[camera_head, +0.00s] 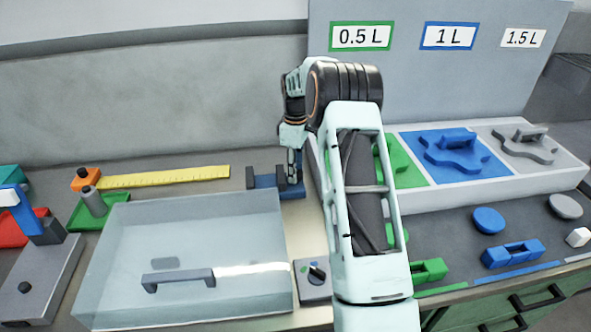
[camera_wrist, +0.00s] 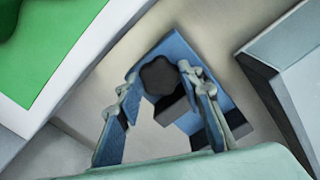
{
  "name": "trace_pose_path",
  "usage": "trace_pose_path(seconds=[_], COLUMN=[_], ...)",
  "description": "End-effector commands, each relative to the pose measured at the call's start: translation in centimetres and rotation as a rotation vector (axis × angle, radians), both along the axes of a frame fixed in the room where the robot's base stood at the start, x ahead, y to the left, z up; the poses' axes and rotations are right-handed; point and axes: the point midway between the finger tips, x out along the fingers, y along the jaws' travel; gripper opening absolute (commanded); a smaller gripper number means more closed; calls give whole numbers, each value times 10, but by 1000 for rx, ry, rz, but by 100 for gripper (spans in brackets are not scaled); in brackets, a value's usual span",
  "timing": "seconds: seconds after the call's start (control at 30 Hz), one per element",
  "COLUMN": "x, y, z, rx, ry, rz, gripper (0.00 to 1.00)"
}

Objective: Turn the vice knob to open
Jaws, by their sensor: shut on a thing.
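The vice (camera_head: 265,181) is a small blue block with dark jaws, standing on the bench behind the clear-lidded box. In the wrist view its blue body (camera_wrist: 213,82) lies beneath my fingers. The dark, lobed vice knob (camera_wrist: 159,76) shows between the fingertips. My gripper (camera_wrist: 158,73) is shut on the knob, one finger on each side. In the head view my gripper (camera_head: 294,172) reaches down at the right end of the vice, and the knob is hidden there. A dark gap shows between parts of the vice in the wrist view.
A clear-lidded box (camera_head: 190,235) with a grey handle stands in front of the vice. A white tray (camera_head: 462,197) with green, blue and grey sections is close on the right. A yellow ruler (camera_head: 165,177) lies to the left. A rotary switch (camera_head: 317,275) sits in front.

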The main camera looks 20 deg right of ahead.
Motion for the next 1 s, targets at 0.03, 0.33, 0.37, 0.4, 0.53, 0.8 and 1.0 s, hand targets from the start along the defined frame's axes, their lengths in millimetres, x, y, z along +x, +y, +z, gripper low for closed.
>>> trace_pose_path(seconds=[0.03,0.33,0.37,0.4,0.53,0.8,1.0], x=[0,0,0,0,0,0,0], y=[0,0,0,0,0,0,0], z=[1,1,1,1,1,1,1], rx=[0,0,0,1,0,0,0], ry=[0,0,0,-1,0,-1,-1], rz=[18,206,227,254,338,457,491], gripper=[10,10,10,10,10,10,10])
